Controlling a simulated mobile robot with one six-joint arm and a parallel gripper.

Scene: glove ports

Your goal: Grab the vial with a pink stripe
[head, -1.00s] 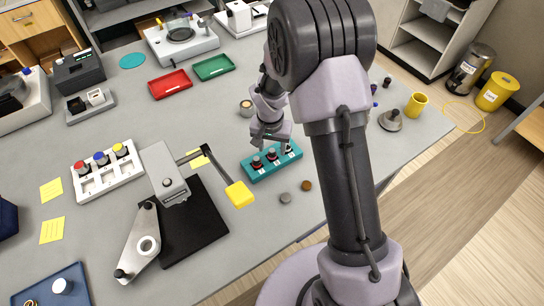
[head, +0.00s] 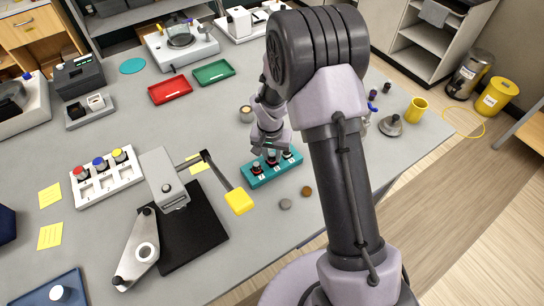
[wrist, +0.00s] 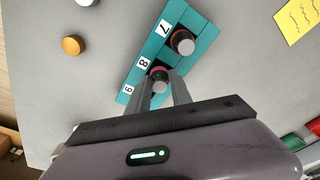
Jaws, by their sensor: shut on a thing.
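A teal rack (head: 262,180) holds several dark-capped vials in a row; in the wrist view, the rack (wrist: 192,24) has white labels 7, 8 and 9. The vial by label 8 (wrist: 159,82) shows a pinkish band below its grey top. My gripper (wrist: 162,88) is shut on this vial, one finger on each side, with the vial still in the rack. In the head view my gripper (head: 270,148) is over the rack's middle. The vial by label 7 (wrist: 183,42) stands apart from the fingers, with a reddish band. Slot 9 is partly hidden by a finger.
A grey disc (head: 285,204) and a brown disc (head: 307,191) lie in front of the rack. A white rack (head: 106,180) with coloured caps is farther left. A small round jar (head: 246,113) sits behind.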

